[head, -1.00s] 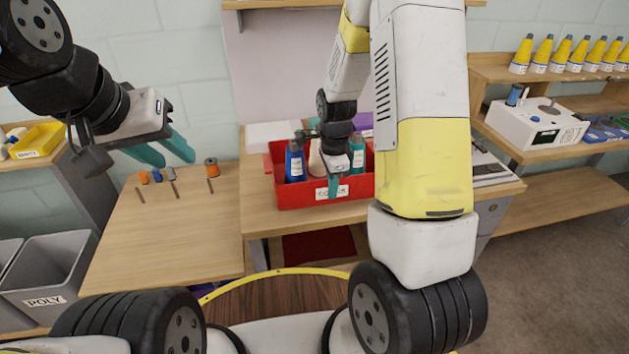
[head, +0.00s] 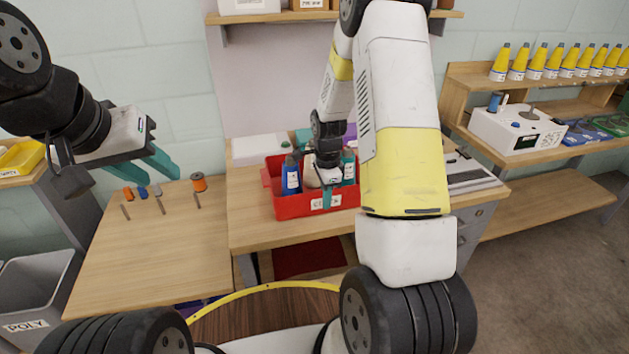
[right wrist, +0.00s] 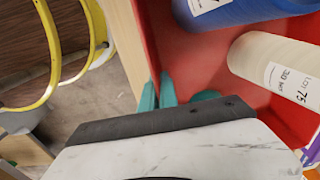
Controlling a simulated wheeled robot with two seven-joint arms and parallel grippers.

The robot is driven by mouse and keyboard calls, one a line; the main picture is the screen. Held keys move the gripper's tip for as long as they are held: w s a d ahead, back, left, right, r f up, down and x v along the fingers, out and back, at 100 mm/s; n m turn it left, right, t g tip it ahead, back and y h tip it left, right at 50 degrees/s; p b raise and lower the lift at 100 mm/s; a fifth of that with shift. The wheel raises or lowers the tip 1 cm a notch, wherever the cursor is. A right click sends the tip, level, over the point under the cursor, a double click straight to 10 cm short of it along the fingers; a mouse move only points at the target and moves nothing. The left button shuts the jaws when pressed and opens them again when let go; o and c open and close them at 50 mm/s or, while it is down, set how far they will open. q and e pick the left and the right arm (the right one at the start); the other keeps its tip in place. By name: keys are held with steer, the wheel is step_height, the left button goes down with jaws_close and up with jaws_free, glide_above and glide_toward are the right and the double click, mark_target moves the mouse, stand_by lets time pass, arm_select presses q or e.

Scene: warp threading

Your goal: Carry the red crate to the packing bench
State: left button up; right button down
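The red crate (head: 292,208) sits at the front of the wooden bench ahead, with bottles inside and a white label on its front wall. My right gripper (head: 327,197) reaches down to the crate's front wall. In the right wrist view its teal fingers (right wrist: 158,92) lie close on both sides of the red wall (right wrist: 185,65) and look shut on it. Whether the crate's base is clear of the bench I cannot tell. My left gripper (head: 160,162) is empty and open, above the left bench. My right arm hides the crate's right end.
A white box (head: 258,150) lies behind the crate. At right are a white machine (head: 515,130) and a shelf of yellow cones (head: 535,62). Grey bins (head: 35,295) stand at lower left. Floor (head: 550,270) is clear at right.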

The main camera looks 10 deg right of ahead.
steer(key=shift+w, duration=0.1)
steer(key=c, duration=2)
jaws_free()
steer(key=shift+f, duration=0.1)
steer(key=o, duration=0.4)
steer(key=shift+c, duration=0.2)
